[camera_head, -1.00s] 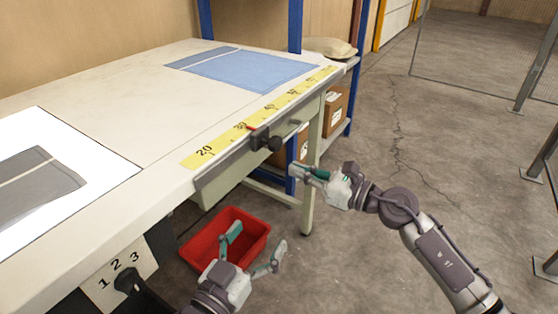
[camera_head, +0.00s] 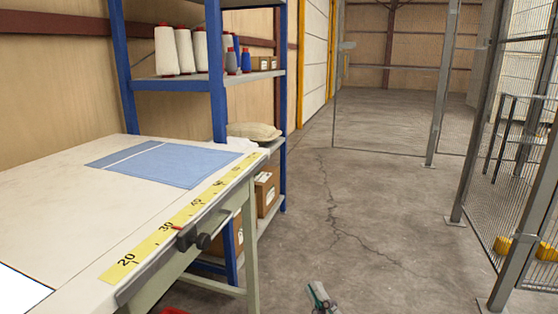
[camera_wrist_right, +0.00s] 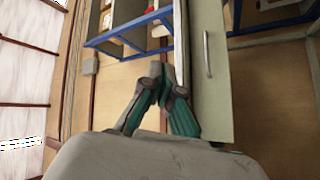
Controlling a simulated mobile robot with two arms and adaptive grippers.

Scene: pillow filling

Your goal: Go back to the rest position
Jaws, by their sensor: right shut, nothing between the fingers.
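My right gripper (camera_head: 320,297) shows at the bottom edge of the head view, over the bare floor to the right of the table. In the right wrist view its two fingers (camera_wrist_right: 162,88) come together at the tips, shut with nothing held. My left gripper is out of the head view. The work table (camera_head: 65,177) stands at the left. A blue pillow cover (camera_head: 165,163) lies flat on it, behind a yellow measuring strip (camera_head: 170,222).
A blue-framed shelf (camera_head: 217,105) with thread spools and boxes (camera_head: 266,190) stands behind the table. Wire fencing (camera_head: 480,150) stands at the right. The cracked floor (camera_head: 370,220) between is clear.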

